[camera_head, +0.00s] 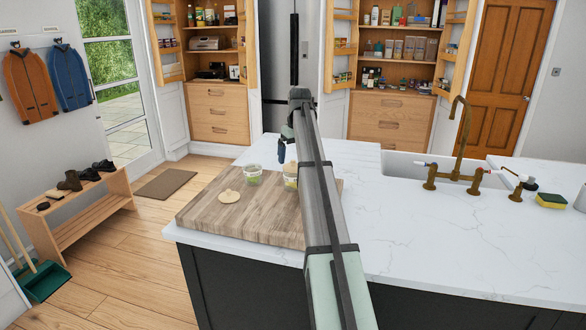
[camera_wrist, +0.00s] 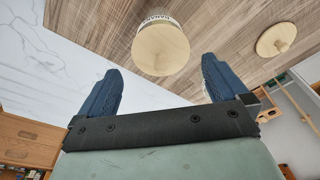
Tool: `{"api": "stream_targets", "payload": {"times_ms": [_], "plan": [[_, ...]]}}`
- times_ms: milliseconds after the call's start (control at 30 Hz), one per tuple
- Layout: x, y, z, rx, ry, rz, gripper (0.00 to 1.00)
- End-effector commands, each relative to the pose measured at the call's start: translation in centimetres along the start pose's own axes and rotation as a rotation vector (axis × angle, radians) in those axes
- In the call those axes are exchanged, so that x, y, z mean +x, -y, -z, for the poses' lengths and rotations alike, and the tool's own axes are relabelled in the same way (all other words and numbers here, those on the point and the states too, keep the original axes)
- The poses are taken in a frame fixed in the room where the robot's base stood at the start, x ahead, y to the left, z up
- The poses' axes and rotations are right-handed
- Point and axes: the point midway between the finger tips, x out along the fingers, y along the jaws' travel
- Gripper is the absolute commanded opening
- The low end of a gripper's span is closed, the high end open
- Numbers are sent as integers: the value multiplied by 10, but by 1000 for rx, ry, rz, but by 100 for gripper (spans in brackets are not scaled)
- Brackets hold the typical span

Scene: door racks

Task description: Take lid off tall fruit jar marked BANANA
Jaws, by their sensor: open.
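The tall jar marked BANANA stands on a wooden board (camera_head: 270,222), its label (camera_wrist: 157,17) just showing in the wrist view. Its round pale wooden lid (camera_wrist: 161,50) is on it. In the head view this jar (camera_head: 290,182) is partly hidden by my arm. My gripper (camera_wrist: 160,66) is open and empty, its two blue fingers apart, with the lid ahead between and beyond the fingertips. I see no contact. In the head view my gripper (camera_head: 282,152) is above the board, mostly hidden behind my arm.
A second, open glass jar (camera_head: 253,175) with greenish contents stands left of the BANANA jar. A loose wooden lid (camera_head: 229,196) lies flat on the board; it shows in the wrist view too (camera_wrist: 276,39). The white worktop (camera_head: 440,240) right of my arm is clear up to the brass tap (camera_head: 457,160).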

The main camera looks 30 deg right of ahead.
Motion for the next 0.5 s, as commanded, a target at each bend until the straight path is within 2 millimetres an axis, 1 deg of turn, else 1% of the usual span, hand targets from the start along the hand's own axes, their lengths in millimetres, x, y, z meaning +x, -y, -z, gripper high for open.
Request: {"api": "stream_targets", "payload": {"times_ms": [100,200,300,467,500], "plan": [[18,2,0,0,2,1,100],[28,2,0,0,1,0,100],[32,2,0,0,0,0,100],[32,2,0,0,0,0,100],[32,2,0,0,0,0,98]]}}
